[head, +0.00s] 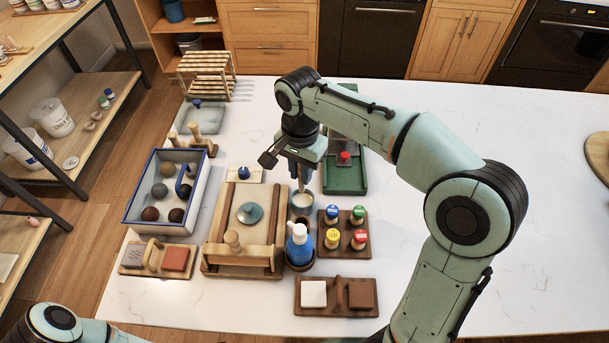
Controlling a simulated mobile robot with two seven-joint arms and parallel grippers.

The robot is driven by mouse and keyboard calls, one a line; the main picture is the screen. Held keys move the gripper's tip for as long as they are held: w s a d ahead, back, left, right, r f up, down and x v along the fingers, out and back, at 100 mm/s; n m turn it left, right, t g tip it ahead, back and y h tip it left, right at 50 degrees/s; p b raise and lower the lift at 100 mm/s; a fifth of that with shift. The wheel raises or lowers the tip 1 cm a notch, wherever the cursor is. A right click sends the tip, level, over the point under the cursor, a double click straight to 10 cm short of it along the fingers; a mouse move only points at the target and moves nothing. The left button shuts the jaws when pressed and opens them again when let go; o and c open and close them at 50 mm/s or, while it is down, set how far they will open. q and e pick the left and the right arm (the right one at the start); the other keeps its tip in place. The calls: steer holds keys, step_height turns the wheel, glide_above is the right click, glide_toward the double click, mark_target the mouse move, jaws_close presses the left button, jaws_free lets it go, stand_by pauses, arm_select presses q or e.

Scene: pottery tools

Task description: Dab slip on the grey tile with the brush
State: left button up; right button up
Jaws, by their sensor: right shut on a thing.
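The grey tile (132,256) lies at the left end of a wooden holder at the front left, beside a red-brown tile (175,259). My right gripper (299,176) points down over the cup of pale slip (303,203), well to the right of the grey tile. It is shut on what seems to be the brush, which is mostly hidden by the gripper. I cannot tell whether the brush tip touches the slip. My left arm shows at the bottom left, but its gripper is out of view.
A blue bottle (299,243) stands just in front of the cup. Stamps with coloured tops stand on a wooden block (330,246) to the right. A wooden board (216,245) and a clay-ball tray (133,203) lie left.

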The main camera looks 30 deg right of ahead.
mark_target(303, 187)
steer(key=f+b, duration=0.1)
steer(key=f, duration=0.2)
steer(key=f+b, duration=0.2)
steer(key=w+d+f+b, duration=0.1)
steer(key=f, duration=0.2)
steer(key=shift+w+f, duration=0.1)
steer(key=shift+f, duration=0.2)
arm_select(q)
steer(key=s+f, duration=0.4)
steer(key=f, duration=0.1)
steer(key=shift+s+f+g, duration=0.2)
steer(key=shift+g, duration=0.1)
arm_select(e)
steer(key=shift+w, duration=0.1)
arm_select(q)
steer(key=shift+r, duration=0.1)
arm_select(e)
steer(key=shift+r, duration=0.1)
arm_select(q)
steer(key=w+r+p, duration=0.3)
steer(key=w+r, duration=0.1)
steer(key=r, duration=0.1)
steer(key=shift+w+p, duration=0.2)
steer(key=shift+p, duration=0.2)
arm_select(e)
step_height(303, 187, up, 7)
